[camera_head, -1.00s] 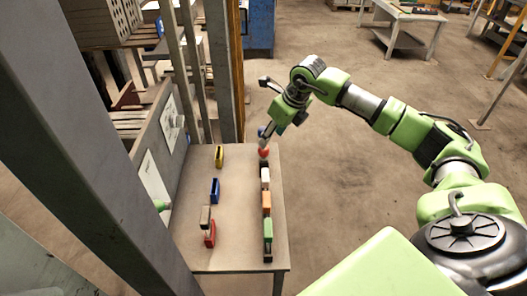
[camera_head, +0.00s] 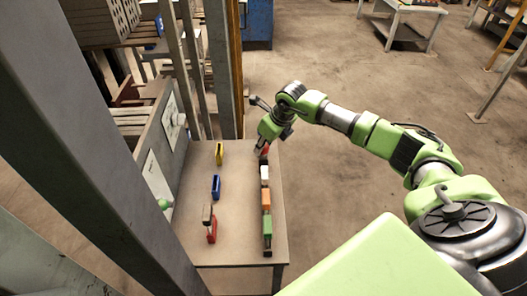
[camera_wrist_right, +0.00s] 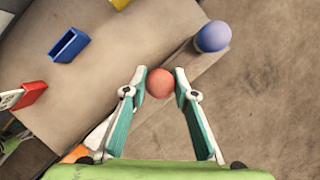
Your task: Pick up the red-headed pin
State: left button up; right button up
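The red-headed pin (camera_wrist_right: 160,83) shows in the right wrist view as a round red head between the fingertips of my right gripper (camera_wrist_right: 160,76). The fingers stand on either side of the head, and a narrow gap seems to remain. In the head view my right gripper (camera_head: 260,149) is over the far right edge of the table (camera_head: 190,250), and it hides most of the pin's red head (camera_head: 265,150). The pin's shaft is hidden. My left gripper is not in view.
A blue ball head (camera_wrist_right: 213,36) stands just beyond the red one. Yellow (camera_head: 219,153), blue (camera_head: 216,187) and red (camera_head: 212,231) bins stand left. The table's middle strip is bare.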

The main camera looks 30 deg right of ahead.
jog(key=c, duration=0.4)
